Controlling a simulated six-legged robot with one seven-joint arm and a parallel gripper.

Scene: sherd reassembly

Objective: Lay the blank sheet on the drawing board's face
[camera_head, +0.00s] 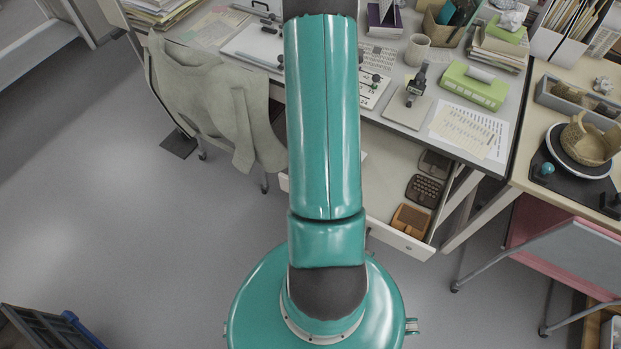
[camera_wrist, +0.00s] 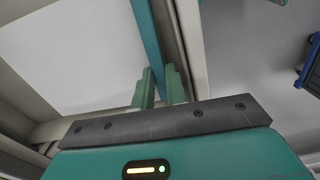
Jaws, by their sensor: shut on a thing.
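A blank white surface (camera_wrist: 75,55), apparently the sheet, lies flat inside the drawer, to the left of the fingers. In the head view the drawer (camera_head: 398,240) stands pulled out below the desk, and my arm hides its left part, the gripper and most of the sheet. A flat pale board (camera_head: 256,44), probably the drawing board, lies on the desk left of my arm, partly hidden by it.
The drawer's right side holds a brown box (camera_head: 411,220) and a dark keyed device (camera_head: 424,190). A jacket (camera_head: 215,95) hangs over a chair at the desk's left front. A pink chair (camera_head: 560,240) stands at right.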

